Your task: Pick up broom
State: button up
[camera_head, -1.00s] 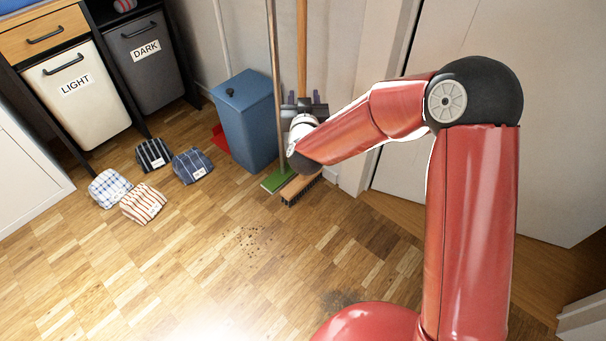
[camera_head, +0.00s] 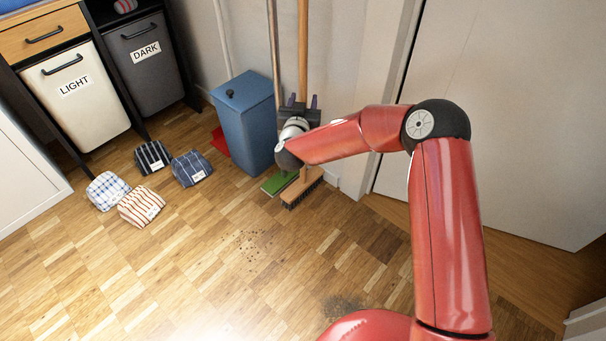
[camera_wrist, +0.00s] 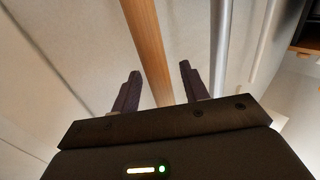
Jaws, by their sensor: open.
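The broom (camera_head: 303,60) leans upright in the corner, with a wooden handle and a wooden head with dark bristles (camera_head: 303,188) on the floor. My gripper (camera_head: 300,100) is at the handle's lower part, and my wrist hides some of the handle. In the wrist view the handle (camera_wrist: 146,40) runs down between the two open fingers (camera_wrist: 157,80), closer to the left one. The fingers are apart and not clamped on it.
A green-headed mop or broom (camera_head: 278,183) with a metal pole (camera_wrist: 221,45) stands just beside. A blue bin (camera_head: 246,122) and red dustpan (camera_head: 220,140) are to the left. A door frame (camera_head: 375,100) is at right. Several folded cloths (camera_head: 150,157) and dirt (camera_head: 252,240) lie on the floor.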

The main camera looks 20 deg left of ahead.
grip_shut()
jog(key=shift+r, duration=0.15)
dwell(0.5)
